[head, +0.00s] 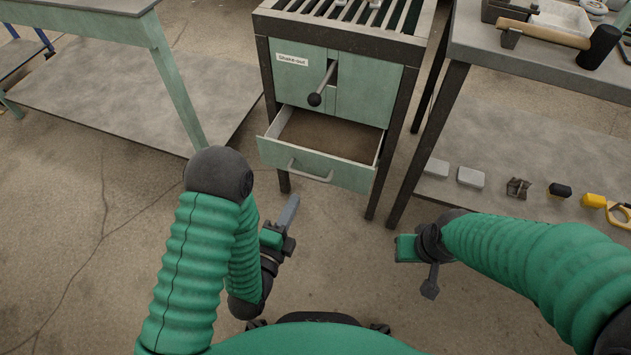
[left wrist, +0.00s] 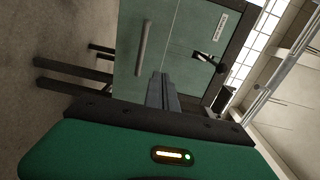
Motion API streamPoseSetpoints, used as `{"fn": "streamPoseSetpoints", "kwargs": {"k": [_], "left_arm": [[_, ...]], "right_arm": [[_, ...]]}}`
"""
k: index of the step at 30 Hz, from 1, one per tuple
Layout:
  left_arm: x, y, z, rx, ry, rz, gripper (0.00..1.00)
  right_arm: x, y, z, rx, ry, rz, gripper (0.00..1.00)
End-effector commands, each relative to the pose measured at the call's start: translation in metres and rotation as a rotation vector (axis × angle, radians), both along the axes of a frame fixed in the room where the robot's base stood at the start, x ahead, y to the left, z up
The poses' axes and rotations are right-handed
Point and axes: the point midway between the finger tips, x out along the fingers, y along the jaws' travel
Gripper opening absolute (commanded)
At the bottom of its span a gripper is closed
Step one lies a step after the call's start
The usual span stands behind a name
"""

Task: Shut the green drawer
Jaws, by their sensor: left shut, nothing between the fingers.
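The green drawer (head: 314,163) is pulled out from the lower part of a green cabinet (head: 368,92) and its empty brown inside shows. It has a pale bar handle (head: 310,172) on its front. My left gripper (head: 289,210) is shut and empty, in front of the drawer and a little below its handle in the picture, apart from it. In the left wrist view the fingers (left wrist: 161,92) point toward the drawer front and its handle (left wrist: 144,47). My right gripper (head: 430,284) is low in front of me, right of the drawer; its finger state is unclear.
A lever with a black knob (head: 315,99) sticks out above the drawer. A workbench (head: 150,40) stands at the left. A table (head: 530,65) with a hammer (head: 570,37) stands at the right, with small parts on its lower shelf. The floor before the drawer is clear.

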Motion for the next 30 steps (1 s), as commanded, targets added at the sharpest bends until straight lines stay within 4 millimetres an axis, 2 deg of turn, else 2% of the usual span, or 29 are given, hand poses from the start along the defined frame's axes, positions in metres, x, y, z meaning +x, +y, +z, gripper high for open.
{"fn": "streamPoseSetpoints", "kwargs": {"k": [1,5,21,25,30], "left_arm": [[-0.001,-0.001,-0.004,0.01,-0.019,-0.001,0.0],[0.008,-0.003,0.001,0.013,-0.035,0.001,0.0],[0.112,-0.036,-0.003,0.012,-0.032,0.003,0.0],[0.127,-0.041,-0.001,0.012,-0.031,0.002,0.0],[0.132,-0.043,0.001,0.012,-0.028,0.001,0.0]], "right_arm": [[0.0,0.0,-0.006,0.0,-0.001,0.0,0.36],[0.001,0.0,-0.006,0.0,-0.002,0.0,0.36],[0.0,0.0,-0.047,0.0,-0.001,0.0,0.36],[0.0,0.0,-0.053,0.0,-0.001,0.0,0.36],[0.0,0.0,-0.054,0.0,-0.001,0.0,0.36]]}}
